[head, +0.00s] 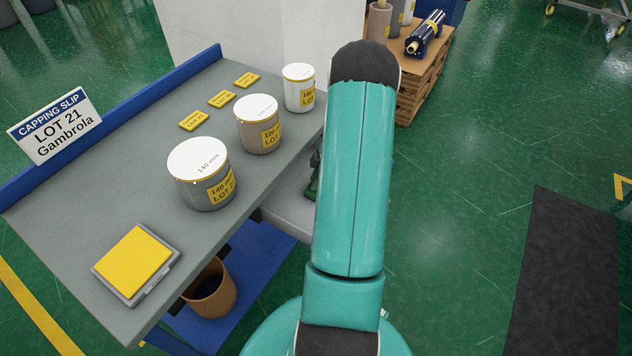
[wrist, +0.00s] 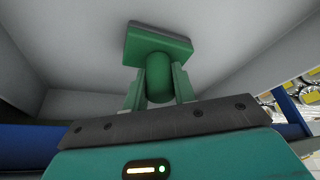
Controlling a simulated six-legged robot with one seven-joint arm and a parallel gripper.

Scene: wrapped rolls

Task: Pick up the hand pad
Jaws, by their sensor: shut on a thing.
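The hand pad (wrist: 157,45) is a green block with a rounded green grip and a dark grey strip along its far edge. In the wrist view my gripper (wrist: 159,88) is shut on its grip, one finger on each side. Pale grey walls surround it; I cannot tell whether the pad touches any surface. In the head view my teal arm hides most of the gripper and pad. Only a small dark green part (head: 313,183) shows at the arm's left edge, over a pale grey surface beside the bench.
A grey bench (head: 92,205) with a blue back rail carries several lidded cans, yellow labels, a yellow pad (head: 133,261) and a sign (head: 54,125). A brown bin (head: 211,292) stands below. A loaded pallet stack (head: 424,82) is behind. Green floor at right is open around a dark mat.

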